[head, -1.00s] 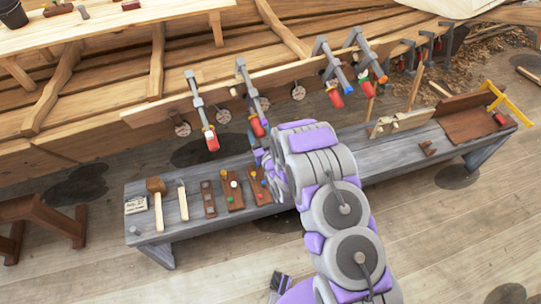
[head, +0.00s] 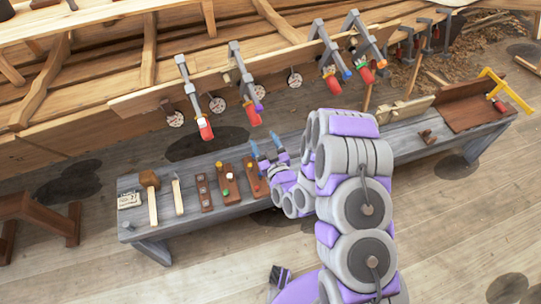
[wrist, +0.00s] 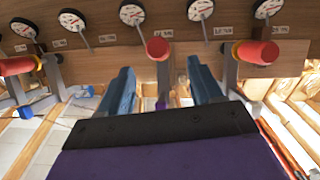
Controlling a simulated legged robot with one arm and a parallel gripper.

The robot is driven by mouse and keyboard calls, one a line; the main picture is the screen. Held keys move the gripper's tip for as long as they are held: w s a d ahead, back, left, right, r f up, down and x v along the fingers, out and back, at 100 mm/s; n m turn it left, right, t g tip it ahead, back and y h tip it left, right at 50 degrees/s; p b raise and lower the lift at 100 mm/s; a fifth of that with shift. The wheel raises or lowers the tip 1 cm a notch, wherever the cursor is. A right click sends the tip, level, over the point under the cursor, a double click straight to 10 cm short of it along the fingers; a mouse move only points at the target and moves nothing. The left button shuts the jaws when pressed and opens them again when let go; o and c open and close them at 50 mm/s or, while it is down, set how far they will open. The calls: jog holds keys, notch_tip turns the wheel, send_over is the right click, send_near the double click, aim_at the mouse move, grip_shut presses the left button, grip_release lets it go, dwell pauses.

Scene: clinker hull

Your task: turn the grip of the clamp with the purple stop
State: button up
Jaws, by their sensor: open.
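The clamp with the purple stop (head: 259,107) hangs second from left on the hull plank in the head view. Its red grip (head: 252,117) points down toward my gripper (head: 264,146). In the wrist view, my gripper (wrist: 163,84) is open, with its two blue-grey fingers apart. The red grip (wrist: 157,47) shows in the gap between the fingers, beyond their tips and apart from them. The purple stop (wrist: 160,104) shows lower in the gap, partly hidden by the gripper body.
Neighbouring clamps with red grips hang at left (wrist: 18,66) and right (wrist: 257,52) in the wrist view. Round dials (wrist: 132,13) line the plank.

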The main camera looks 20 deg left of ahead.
jog(key=shift+p+v, duration=2.15)
jog(key=shift+v, duration=0.5)
jog(key=shift+w+d+r, duration=0.1)
jog(key=shift+r, duration=0.1)
